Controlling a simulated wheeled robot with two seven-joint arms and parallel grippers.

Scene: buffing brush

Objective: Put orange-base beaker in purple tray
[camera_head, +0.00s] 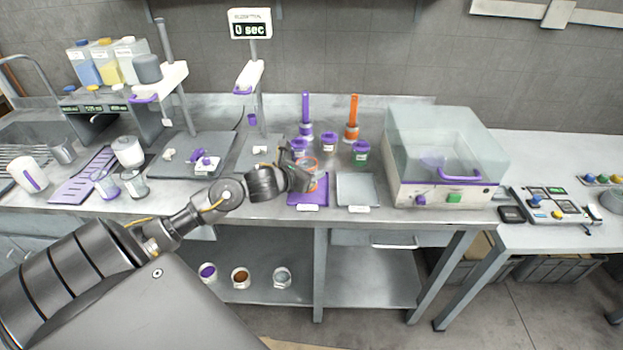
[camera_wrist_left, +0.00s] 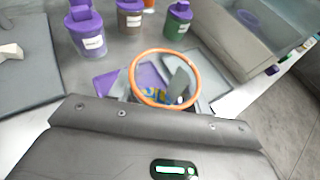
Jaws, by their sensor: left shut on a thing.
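The beaker with orange trim (camera_head: 313,164) is in my left gripper (camera_head: 300,178), which is shut on it. Its orange ring also shows in the left wrist view (camera_wrist_left: 165,51), with clear glass below. The purple tray (camera_head: 302,199) lies on the bench directly under the beaker. It also shows in the left wrist view (camera_wrist_left: 106,84), partly hidden by the beaker. The beaker looks roughly upright over the tray; I cannot tell whether its base touches it. My right gripper is not in view.
A grey tray (camera_head: 357,188) lies just right of the purple one. A clear-lidded machine (camera_head: 440,190) stands further right. Scales and beakers fill the left.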

